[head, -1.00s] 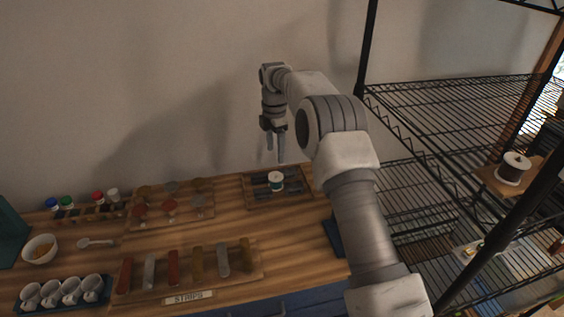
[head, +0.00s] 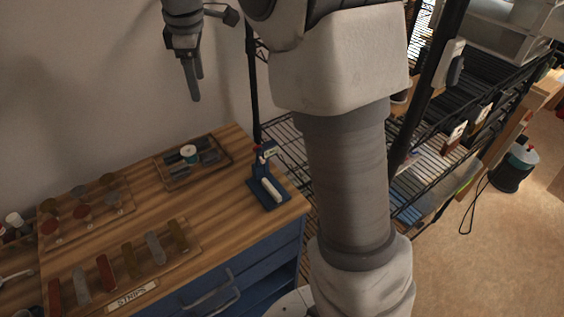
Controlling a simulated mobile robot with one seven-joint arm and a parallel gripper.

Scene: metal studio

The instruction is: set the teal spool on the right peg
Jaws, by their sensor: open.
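A small round piece with a white top and a teal side (head: 188,153) stands on a dark-slotted wooden tray (head: 222,164) near the wall. It may be the teal spool, but it is too small to be sure. I cannot make out a right peg in this view. My gripper (head: 194,92) hangs fingers down, well above the table and in front of the wall. It is open and nothing shows between its fingers, which overlap from this side.
A blue stand with a white roll (head: 271,188) is at the table's right end. A board of colored strips (head: 128,262) and a tray of round samples (head: 85,214) lie to the left. A black wire shelf (head: 285,128) stands right of the table. Bare wood lies between them.

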